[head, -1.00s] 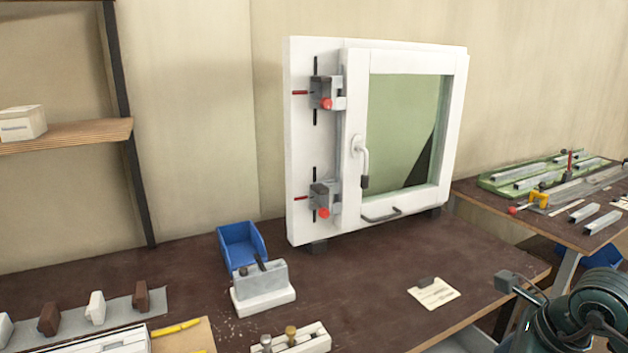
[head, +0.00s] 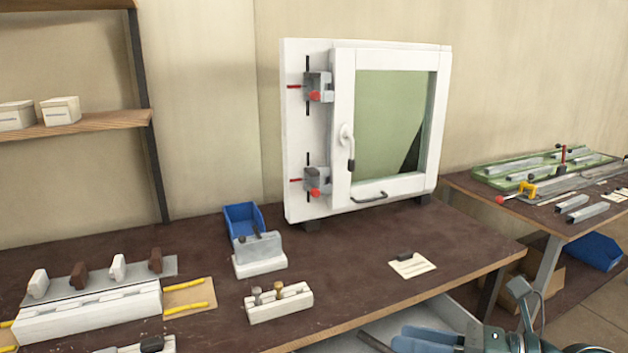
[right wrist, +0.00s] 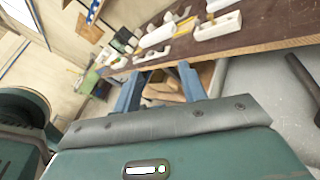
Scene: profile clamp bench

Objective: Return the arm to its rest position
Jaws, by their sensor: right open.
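My right gripper (head: 402,339) shows at the lower right of the head view, partly cut off by the bottom edge. Its blue fingers are below and in front of the bench's front edge. In the right wrist view the two blue fingers (right wrist: 160,74) stand apart with nothing between them, and the bench edge lies beyond them. My left gripper is in neither view.
The brown bench (head: 350,265) carries a white window frame (head: 342,125), a blue bin (head: 243,220), a grey-and-white block (head: 258,254) and a white holder (head: 278,303). A side table (head: 540,213) stands right. An open grey drawer (head: 395,326) lies under the bench edge.

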